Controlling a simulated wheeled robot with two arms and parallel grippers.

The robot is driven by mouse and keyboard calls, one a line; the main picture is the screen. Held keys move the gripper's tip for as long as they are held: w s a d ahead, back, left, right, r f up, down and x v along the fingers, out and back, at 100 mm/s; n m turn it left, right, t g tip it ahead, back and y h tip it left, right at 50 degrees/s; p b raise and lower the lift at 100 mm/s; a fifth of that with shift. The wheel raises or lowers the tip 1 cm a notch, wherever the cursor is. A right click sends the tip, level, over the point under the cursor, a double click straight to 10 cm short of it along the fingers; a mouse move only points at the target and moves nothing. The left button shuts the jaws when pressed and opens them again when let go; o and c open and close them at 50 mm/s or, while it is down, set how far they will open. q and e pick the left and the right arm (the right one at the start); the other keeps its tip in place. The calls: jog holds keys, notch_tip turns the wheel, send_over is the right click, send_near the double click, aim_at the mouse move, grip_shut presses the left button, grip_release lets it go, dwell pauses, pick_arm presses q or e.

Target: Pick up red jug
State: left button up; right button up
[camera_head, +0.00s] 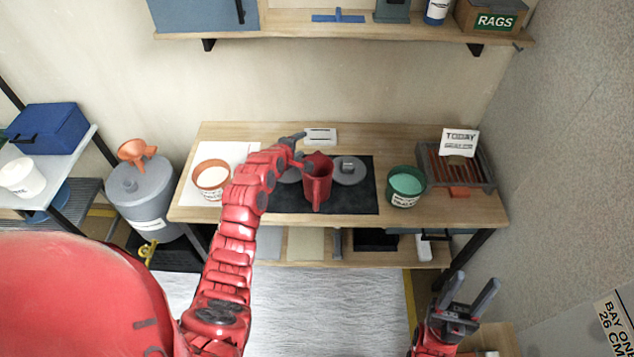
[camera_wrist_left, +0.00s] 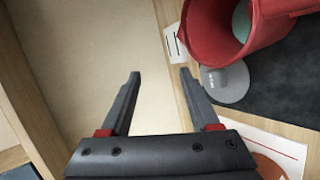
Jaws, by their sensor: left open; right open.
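The red jug (camera_head: 317,181) stands upright on a black mat (camera_head: 354,201) in the middle of the wooden table. In the left wrist view the jug (camera_wrist_left: 226,32) is at the upper right, its mouth toward the camera, beyond the right finger. My left gripper (camera_head: 298,145) is at the jug's left and back side, apart from it as the wrist view shows. Its fingers (camera_wrist_left: 160,85) are open with nothing between them. My right gripper (camera_head: 471,295) is open and empty, low at the right, in front of the table.
Grey discs (camera_head: 349,170) lie beside the jug. An orange-rimmed pot (camera_head: 211,181) stands left on white paper, and a green pot (camera_head: 405,187) stands right. A slatted tray (camera_head: 478,182) with a sign is at the right end. A shelf (camera_head: 350,31) hangs above.

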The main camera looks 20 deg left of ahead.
pick_arm(q)
jog(key=s+n+g+h, duration=0.1)
jog(key=s+n+g, duration=0.2)
jog(key=g, duration=0.1)
jog(key=n+g+h, duration=0.2)
jog(key=n+g, duration=0.1)
jog(key=g, duration=0.3)
send_near(316, 201)
jog(key=b+x, duration=0.1)
jog(key=x, duration=0.2)
jog(key=b+x, duration=0.1)
jog(key=x, duration=0.3)
jog(key=a+b+x, duration=0.1)
jog(key=x, duration=0.3)
jog(key=shift+w+f, duration=0.1)
jog(key=shift+w, duration=0.25)
jog(key=shift+d+f, duration=0.15)
jog(key=shift+f, duration=0.2)
jog(key=shift+w, duration=0.1)
grip_shut()
